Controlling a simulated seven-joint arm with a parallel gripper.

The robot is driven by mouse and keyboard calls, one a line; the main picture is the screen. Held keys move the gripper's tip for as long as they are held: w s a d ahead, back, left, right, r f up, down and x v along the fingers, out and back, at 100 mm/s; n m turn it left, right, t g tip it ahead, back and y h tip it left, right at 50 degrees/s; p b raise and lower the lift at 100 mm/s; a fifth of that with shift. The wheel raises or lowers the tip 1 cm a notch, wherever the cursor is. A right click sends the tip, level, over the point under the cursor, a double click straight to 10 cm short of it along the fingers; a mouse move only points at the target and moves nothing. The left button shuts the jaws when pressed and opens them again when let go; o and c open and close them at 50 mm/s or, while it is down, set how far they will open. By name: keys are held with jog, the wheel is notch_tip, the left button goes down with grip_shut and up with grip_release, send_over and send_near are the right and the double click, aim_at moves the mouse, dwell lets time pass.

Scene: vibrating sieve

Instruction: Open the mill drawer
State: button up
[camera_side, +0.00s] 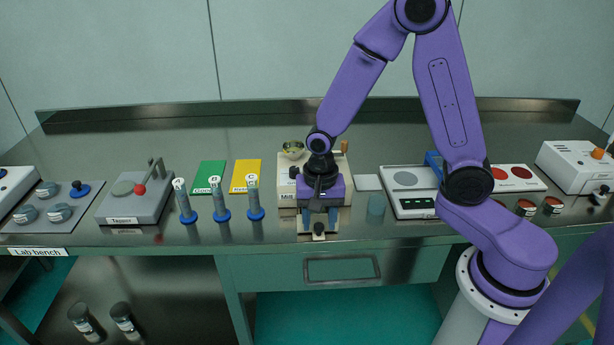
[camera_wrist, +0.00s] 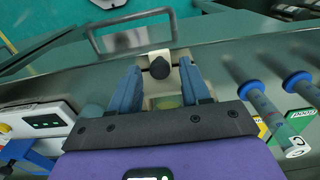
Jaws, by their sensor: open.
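The cream mill (camera_side: 287,188) stands on the bench, mostly hidden behind my gripper (camera_side: 319,216). The drawer front (camera_side: 319,237) with its black knob (camera_side: 319,227) shows just in front of my fingertips, near the bench's front edge. In the wrist view the black knob (camera_wrist: 160,68) lies between the two blue fingertips of my gripper (camera_wrist: 159,73), with gaps on both sides. The gripper is open and holds nothing. Behind the knob, the drawer (camera_wrist: 149,104) shows as a pale frame around a yellow-green patch, so it appears to stand out from the mill.
Blue-based tubes (camera_side: 220,200) stand left of the mill, before green and yellow cards (camera_side: 209,177). The grey tapper (camera_side: 135,205) stands further left. The bench edge is close in front.

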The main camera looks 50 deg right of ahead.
jog(key=shift+r, duration=2.7)
jog(key=shift+s+a+r+n, duration=0.15)
jog(key=shift+s+r+n, duration=0.15)
jog(key=shift+s+n, duration=0.3)
jog(key=s+d+r+n, duration=0.1)
jog(key=s+r+n, duration=0.2)
jog(key=s+n, duration=0.6)
jog(key=s+d+r+n, duration=0.1)
jog(key=s+r+n, duration=0.2)
jog(key=s+n, duration=0.7)
jog(key=shift+d+n, duration=0.2)
jog(key=shift+n, duration=0.5)
